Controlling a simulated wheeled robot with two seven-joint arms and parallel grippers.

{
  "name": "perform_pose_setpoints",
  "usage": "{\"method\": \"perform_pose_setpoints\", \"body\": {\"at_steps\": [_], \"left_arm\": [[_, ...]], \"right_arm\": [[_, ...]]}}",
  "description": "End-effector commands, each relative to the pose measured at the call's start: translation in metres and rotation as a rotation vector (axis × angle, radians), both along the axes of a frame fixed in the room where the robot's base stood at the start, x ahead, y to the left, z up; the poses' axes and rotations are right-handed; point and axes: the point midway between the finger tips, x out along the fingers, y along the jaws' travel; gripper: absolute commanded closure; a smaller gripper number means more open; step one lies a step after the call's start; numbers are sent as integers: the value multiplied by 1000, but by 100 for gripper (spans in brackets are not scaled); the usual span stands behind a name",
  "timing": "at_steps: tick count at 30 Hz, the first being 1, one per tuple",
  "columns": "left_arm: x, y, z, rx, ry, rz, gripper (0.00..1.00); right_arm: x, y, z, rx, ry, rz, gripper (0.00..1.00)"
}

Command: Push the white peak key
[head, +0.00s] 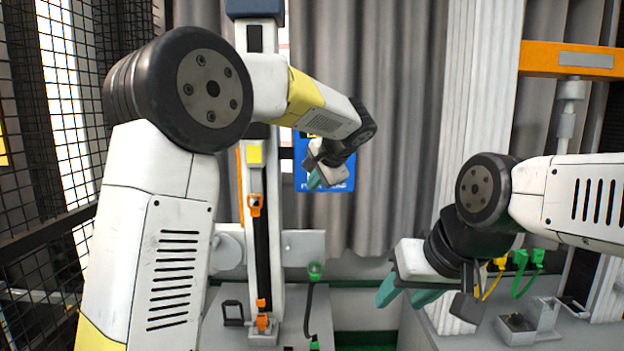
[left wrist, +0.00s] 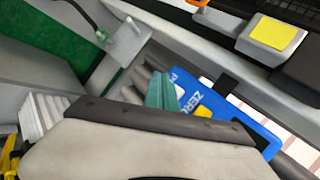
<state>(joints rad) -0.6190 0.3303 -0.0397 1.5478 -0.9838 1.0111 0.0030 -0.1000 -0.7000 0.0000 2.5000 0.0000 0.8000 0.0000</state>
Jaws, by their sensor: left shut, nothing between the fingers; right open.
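A blue panel (head: 345,185) hangs at the back in the head view, partly hidden by my left gripper. In the left wrist view, the blue panel (left wrist: 232,116) shows slanted, with "ZERO" lettering, a "P" of a cut-off word and a yellow key (left wrist: 203,111). A small white patch (left wrist: 204,84) near the "P" looks like the white peak key. My left gripper (head: 314,180) is shut and empty in front of the panel; its teal fingertips (left wrist: 163,92) appear beside the lettering. Contact cannot be told. My right gripper (head: 408,295) is open and empty, low at the right.
A tall white tower (head: 264,200) with a dark rail and orange clamps stands left of the panel. A green-tipped cable (head: 314,270) hangs near it. Green and yellow plugs (head: 520,260) and a grey block (head: 530,318) are at the right. Wire mesh (head: 40,200) closes the left side.

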Motion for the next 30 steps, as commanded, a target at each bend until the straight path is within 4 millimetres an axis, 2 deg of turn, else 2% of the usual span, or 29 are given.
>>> {"method": "perform_pose_setpoints", "body": {"at_steps": [6, 12, 30], "left_arm": [[29, 0, 0, 1, 0, 1, 100], [42, 0, 0, 0, 0, 0, 100], [44, 0, 0, 1, -1, -1, 100]], "right_arm": [[0, 0, 0, 0, 0, 0, 54], [0, 0, 0, 0, 0, 0, 54], [0, 0, 0, 0, 0, 0, 54]]}}
